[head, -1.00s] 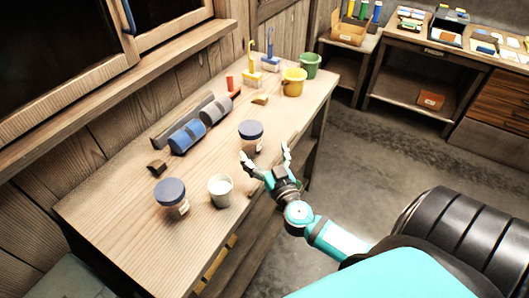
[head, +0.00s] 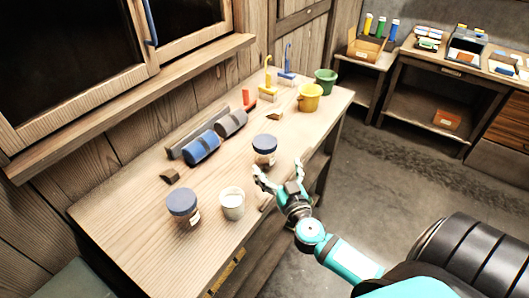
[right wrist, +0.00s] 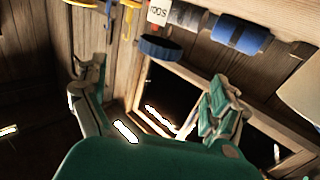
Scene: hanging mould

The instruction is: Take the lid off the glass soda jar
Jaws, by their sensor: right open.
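The glass soda jar (head: 265,157) stands upright on the wooden bench with its dark blue lid (head: 264,143) on. In the right wrist view the jar's label (right wrist: 160,14) shows upside down, with the blue lid (right wrist: 161,48) beyond and between my fingertips. I see a gap between the fingers and the lid. My left gripper is not in view.
A second blue-lidded jar (head: 183,207) and a white cup (head: 232,204) stand to the left. Blue (head: 202,147) and grey (head: 231,122) rolls lie behind. A yellow bucket (head: 310,97) and green bucket (head: 326,81) stand at the far end. The bench's front right edge is close to my gripper.

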